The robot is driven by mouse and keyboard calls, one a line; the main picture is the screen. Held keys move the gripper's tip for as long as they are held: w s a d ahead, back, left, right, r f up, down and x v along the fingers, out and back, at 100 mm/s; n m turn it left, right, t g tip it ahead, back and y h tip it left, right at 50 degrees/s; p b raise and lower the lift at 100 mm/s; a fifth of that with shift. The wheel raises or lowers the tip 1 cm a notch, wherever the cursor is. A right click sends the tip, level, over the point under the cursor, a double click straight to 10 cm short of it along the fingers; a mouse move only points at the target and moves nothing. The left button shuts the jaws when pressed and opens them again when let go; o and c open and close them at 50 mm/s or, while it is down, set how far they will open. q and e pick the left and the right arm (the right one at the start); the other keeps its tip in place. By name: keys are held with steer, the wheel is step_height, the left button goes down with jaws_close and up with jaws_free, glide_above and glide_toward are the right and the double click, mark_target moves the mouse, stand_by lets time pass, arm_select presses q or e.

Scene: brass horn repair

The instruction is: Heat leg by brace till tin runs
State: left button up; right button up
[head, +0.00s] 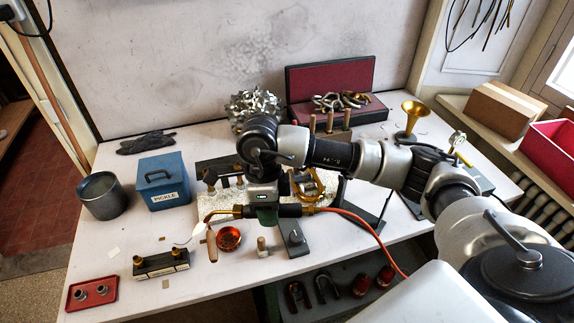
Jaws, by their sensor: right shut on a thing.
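My right gripper (263,212) is shut on the hand torch (291,210), above the front middle of the bench. The torch's brass neck (224,212) points left and bends down, with a pale white flame (188,237) at its tip. The flame points down and left, beside the black block with brass knobs and away from the brass tubing. A red hose (372,232) trails right from the torch. Curved brass tubing (318,187) lies on a pale speckled slab (220,205) behind the torch. My arm partly hides it, and I cannot make out the brace or tin. My left gripper is out of view.
A blue PICKLE box (163,187) and grey pot (102,196) stand left. A copper bowl (229,239) sits under the torch. The black block (161,265) and red tray (91,293) are front left. A brass bell (411,117) stands back right. The front middle edge is mostly clear.

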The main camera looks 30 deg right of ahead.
steer(key=r+m+p, duration=0.1)
steer(key=m, duration=0.2)
steer(key=d+r+m+y+p, duration=0.1)
steer(key=m+p, duration=0.1)
steer(key=m, duration=0.1)
steer(key=r+m+p, duration=0.1)
steer(key=m, duration=0.3)
steer(key=shift+w+d+r+t+y, duration=0.1)
steer(key=shift+w+d+t+y, duration=0.2)
steer(key=shift+w+t, duration=0.1)
arm_select(q)
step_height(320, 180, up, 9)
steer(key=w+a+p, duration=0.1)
steer(key=p, duration=0.3)
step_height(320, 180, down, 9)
steer(key=b, duration=0.9)
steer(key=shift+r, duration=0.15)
arm_select(e)
steer(key=w+d+f+m+t, duration=0.1)
steer(key=d+f+m, duration=0.4)
steer(key=f+m, duration=0.5)
steer(key=shift+w+f+t+y, duration=0.4)
steer(key=shift+w+f, duration=0.45)
steer(key=shift+f, duration=0.1)
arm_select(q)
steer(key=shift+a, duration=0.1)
arm_select(e)
steer(key=shift+d, duration=0.1)
stand_by(2.2)
